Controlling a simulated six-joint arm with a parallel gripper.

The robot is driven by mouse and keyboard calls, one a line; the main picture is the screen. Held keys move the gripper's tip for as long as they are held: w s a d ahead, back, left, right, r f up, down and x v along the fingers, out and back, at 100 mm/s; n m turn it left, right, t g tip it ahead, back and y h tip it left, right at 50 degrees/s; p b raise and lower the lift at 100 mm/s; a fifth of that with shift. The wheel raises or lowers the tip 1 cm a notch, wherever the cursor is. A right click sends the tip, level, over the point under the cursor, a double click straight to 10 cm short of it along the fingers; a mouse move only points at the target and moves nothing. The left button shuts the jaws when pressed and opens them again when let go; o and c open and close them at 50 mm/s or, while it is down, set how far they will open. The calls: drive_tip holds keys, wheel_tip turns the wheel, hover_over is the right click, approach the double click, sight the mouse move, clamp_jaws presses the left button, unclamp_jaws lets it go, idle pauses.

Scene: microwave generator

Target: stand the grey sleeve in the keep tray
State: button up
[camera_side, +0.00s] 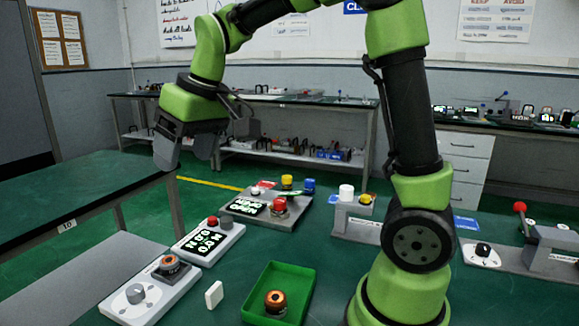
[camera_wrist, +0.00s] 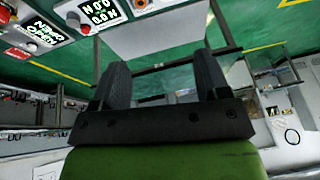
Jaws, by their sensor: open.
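My gripper (camera_side: 186,152) is open and empty, held high above the left side of the bench, well above the panels. Its two fingers (camera_wrist: 162,72) are apart in the wrist view with nothing between them. A short grey cylinder (camera_side: 226,222), perhaps the grey sleeve, stands upright at the right end of a white panel beside a red button; I cannot tell if it is hollow. The green tray (camera_side: 309,274), which looks like the keep tray, lies at the front centre. An orange-and-dark round part (camera_side: 275,301) is in it.
A nearer white panel (camera_side: 118,311) carries a grey knob (camera_side: 135,293) and an orange-topped part (camera_side: 170,265). A small white block (camera_side: 214,294) stands left of the tray. A grey panel (camera_side: 252,206) with red, yellow and blue parts lies behind.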

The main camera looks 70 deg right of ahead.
drive_tip(key=s+a+r+m+t+y, duration=0.1)
drive_tip(key=s+a+m+t, duration=0.1)
drive_tip(key=s, duration=1.5)
drive_tip(key=shift+a+r+m+t, duration=0.15)
drive_tip(key=shift+a+m+t, duration=0.25)
drive_tip(key=shift+m+t, duration=0.1)
drive_tip(key=shift+o, duration=0.5)
drive_tip(key=shift+s+f, duration=0.25)
drive_tip(key=shift+s, duration=0.2)
drive_tip(key=shift+w, duration=0.1)
